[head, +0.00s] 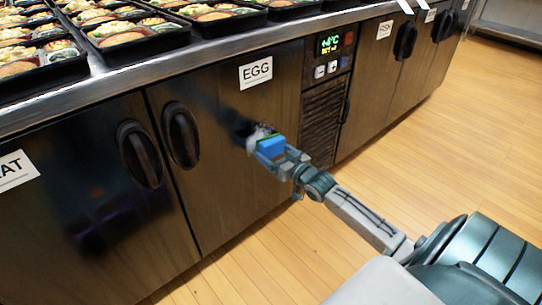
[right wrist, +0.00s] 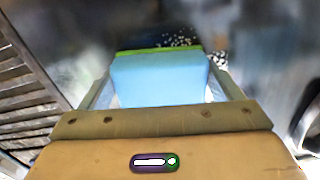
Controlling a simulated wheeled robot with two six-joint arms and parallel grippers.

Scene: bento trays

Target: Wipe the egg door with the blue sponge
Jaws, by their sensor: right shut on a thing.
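The egg door (head: 225,150) is a dark cabinet door with a white EGG label (head: 255,72) near its top and a black handle (head: 181,135) at its left. My right gripper (head: 268,148) is at the right part of this door, below the label. It is shut on the blue sponge (head: 272,145), which has a green layer on its far side. In the right wrist view the sponge (right wrist: 160,78) sits between the fingers, its green side toward the door. White foam-like specks show just beyond it. Whether the sponge presses on the door is hard to tell. My left gripper is not in view.
A steel counter (head: 215,47) with several filled bento trays (head: 135,38) runs above the doors. A vent grille (head: 323,120) and a control panel (head: 333,45) are right of the egg door. The wooden floor (head: 430,140) is clear.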

